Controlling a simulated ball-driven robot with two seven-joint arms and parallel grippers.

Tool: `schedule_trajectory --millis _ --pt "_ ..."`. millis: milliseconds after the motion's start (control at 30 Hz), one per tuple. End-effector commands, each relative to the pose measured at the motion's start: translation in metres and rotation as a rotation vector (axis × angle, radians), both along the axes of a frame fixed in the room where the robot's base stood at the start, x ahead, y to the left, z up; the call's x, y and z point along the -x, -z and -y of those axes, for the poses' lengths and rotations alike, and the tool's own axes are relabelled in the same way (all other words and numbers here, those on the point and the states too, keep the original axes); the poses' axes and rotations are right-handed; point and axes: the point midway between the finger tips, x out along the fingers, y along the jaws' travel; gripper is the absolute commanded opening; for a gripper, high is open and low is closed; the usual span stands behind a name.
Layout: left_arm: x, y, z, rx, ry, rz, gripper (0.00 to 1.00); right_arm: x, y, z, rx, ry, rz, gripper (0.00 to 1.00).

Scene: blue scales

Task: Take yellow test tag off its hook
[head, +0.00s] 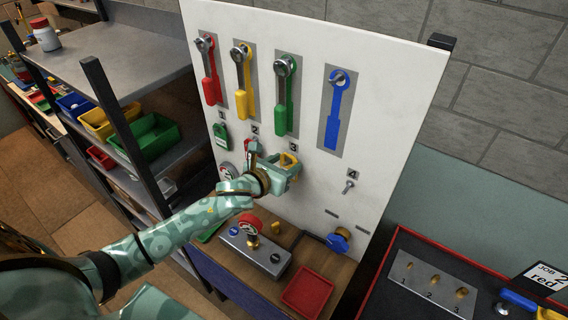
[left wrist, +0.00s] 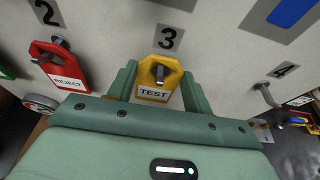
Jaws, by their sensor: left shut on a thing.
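The yellow test tag (left wrist: 153,95), lettered TEST, hangs on the hook (left wrist: 161,73) under number 3 on the white board; the hook's end shows through the tag's hole. In the head view the tag (head: 290,159) is partly hidden by my left gripper (head: 283,171). That gripper is at the board with one finger on each side of the tag, shut on it; the fingers also show in the left wrist view (left wrist: 157,84). My right gripper is not in view.
A red REJECT tag (left wrist: 60,66) hangs close by on hook 2. A green tag (head: 221,134) hangs at 1. Hook 4 (head: 349,187) is bare. Coloured levers (head: 337,110) are above. A grey block with a red knob (head: 250,224) and a red tray (head: 307,291) are below.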

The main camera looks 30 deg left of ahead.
Motion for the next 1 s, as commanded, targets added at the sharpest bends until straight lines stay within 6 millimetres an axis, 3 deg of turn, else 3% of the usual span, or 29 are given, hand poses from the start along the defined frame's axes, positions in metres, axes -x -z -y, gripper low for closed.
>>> schedule_trajectory --millis 367,1000 --pt "0.001 0.000 0.000 0.000 0.000 0.000 0.29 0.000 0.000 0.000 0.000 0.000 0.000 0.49" --pt "0.030 -0.002 -0.004 0.001 0.001 -0.001 0.29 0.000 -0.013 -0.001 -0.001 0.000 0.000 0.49"
